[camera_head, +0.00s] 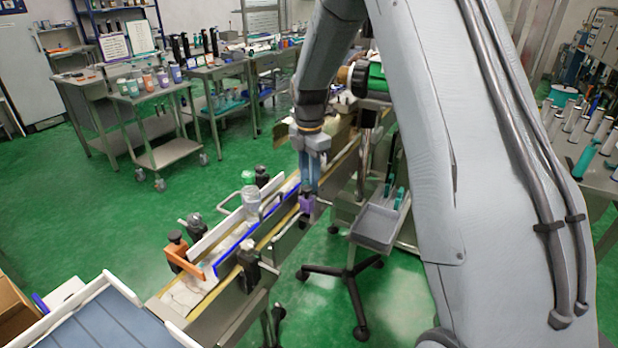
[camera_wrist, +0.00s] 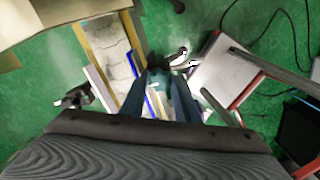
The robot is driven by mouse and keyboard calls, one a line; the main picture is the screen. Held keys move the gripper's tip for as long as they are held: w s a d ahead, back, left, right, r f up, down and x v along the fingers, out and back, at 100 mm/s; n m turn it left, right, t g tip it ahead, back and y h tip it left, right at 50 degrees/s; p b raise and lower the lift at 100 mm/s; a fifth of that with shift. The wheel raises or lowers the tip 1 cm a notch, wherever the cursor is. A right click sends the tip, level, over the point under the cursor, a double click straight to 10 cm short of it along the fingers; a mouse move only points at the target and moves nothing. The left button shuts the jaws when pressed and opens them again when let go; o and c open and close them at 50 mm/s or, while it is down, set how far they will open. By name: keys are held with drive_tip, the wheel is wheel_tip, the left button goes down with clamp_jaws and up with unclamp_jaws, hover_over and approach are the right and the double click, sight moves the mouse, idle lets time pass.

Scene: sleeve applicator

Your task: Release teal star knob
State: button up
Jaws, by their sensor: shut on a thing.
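My gripper (camera_head: 309,188) points down beside the conveyor's right-hand rail. In the wrist view its two fingers (camera_wrist: 162,80) are closed around a small teal thing, which I take to be the teal star knob (camera_wrist: 160,77). Its star shape is mostly hidden by the fingers. In the head view the knob cannot be made out; a small purple block (camera_head: 307,203) shows right under the fingertips. Dark bracket and pale metal parts lie just beyond the fingers in the wrist view.
A grey tray (camera_head: 378,226) stands to the right. Green floor is open at left.

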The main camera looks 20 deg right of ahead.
drive_tip(key=shift+w+r, duration=0.1)
idle(0.3)
drive_tip(key=o, duration=1)
drive_tip(key=shift+o, duration=0.2)
wheel_tip(320, 180, up, 8)
drive_tip(key=shift+f+b, duration=0.15)
drive_tip(key=shift+b, duration=1)
